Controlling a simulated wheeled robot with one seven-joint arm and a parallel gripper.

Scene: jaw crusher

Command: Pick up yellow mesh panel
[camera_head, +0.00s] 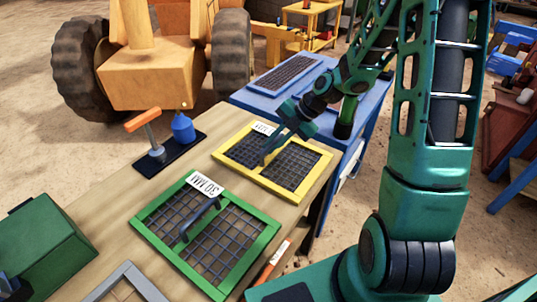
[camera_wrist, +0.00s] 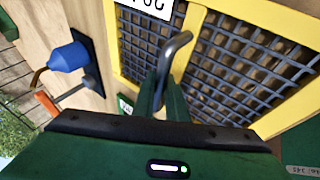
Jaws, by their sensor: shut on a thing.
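The yellow mesh panel (camera_head: 317,172) lies on the wooden table near its far right corner. It has a yellow frame, dark mesh in two halves and a white label at its far edge. My gripper (camera_head: 268,152) reaches down to its middle from the upper right. In the wrist view, my gripper (camera_wrist: 163,92) is shut on the dark curved handle of the yellow mesh panel (camera_wrist: 195,45). The fingertips hide the handle's lower end. The panel appears to rest flat on the table.
A green mesh panel (camera_head: 146,232) labelled 30 MM lies nearer on the wooden table (camera_head: 110,210). A dark tray with a blue bottle (camera_head: 183,129) and an orange-handled tool (camera_head: 143,121) is at left. A blue table (camera_head: 255,101) with another panel adjoins behind. A green box (camera_head: 45,250) stands front left.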

